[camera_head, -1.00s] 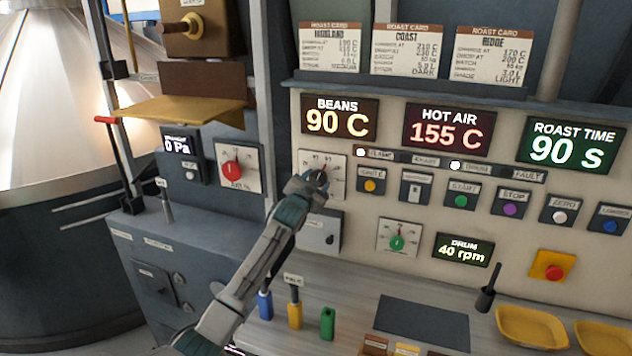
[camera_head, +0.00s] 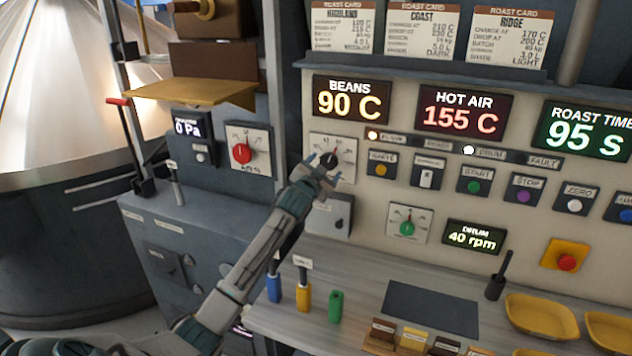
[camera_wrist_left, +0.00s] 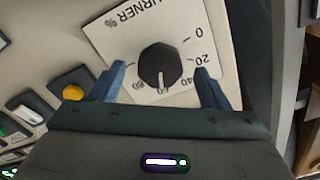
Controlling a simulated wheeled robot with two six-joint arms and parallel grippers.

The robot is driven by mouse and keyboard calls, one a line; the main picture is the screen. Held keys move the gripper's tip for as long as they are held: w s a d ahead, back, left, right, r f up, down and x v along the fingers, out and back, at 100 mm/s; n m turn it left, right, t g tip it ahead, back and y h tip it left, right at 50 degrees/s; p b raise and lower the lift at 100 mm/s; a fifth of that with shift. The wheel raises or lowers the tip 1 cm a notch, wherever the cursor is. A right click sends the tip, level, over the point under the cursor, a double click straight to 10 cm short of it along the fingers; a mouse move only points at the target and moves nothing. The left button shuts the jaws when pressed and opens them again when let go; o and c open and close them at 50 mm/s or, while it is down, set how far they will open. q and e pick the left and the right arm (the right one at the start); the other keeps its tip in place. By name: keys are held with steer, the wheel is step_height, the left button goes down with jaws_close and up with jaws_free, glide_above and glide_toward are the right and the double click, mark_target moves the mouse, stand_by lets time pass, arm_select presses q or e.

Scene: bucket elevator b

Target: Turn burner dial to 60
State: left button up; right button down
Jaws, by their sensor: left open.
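The burner dial is a black knob (camera_head: 328,158) on a white scale plate (camera_head: 346,148) below the beans display. In the left wrist view the black knob (camera_wrist_left: 160,62) sits on the plate marked "BURNER %" (camera_wrist_left: 140,22), and its white pointer line points at the 60 mark. My left gripper (camera_head: 321,166) is open in front of the dial. In the left wrist view its blue fingers (camera_wrist_left: 160,74) stand apart on either side of the knob, with gaps showing. My right gripper is not in view.
A red-knobbed dial (camera_head: 241,153) is on the left panel, and a green-knobbed dial (camera_head: 407,228) is below right. An orange button (camera_head: 380,170) is close to the burner plate. Colored handles (camera_head: 303,297) stand on the counter below.

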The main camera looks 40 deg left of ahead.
arm_select(q)
steer(key=b+v, duration=0.3)
steer(key=v, duration=0.5)
steer(key=shift+s+d, duration=0.1)
steer(key=shift+s, duration=0.05)
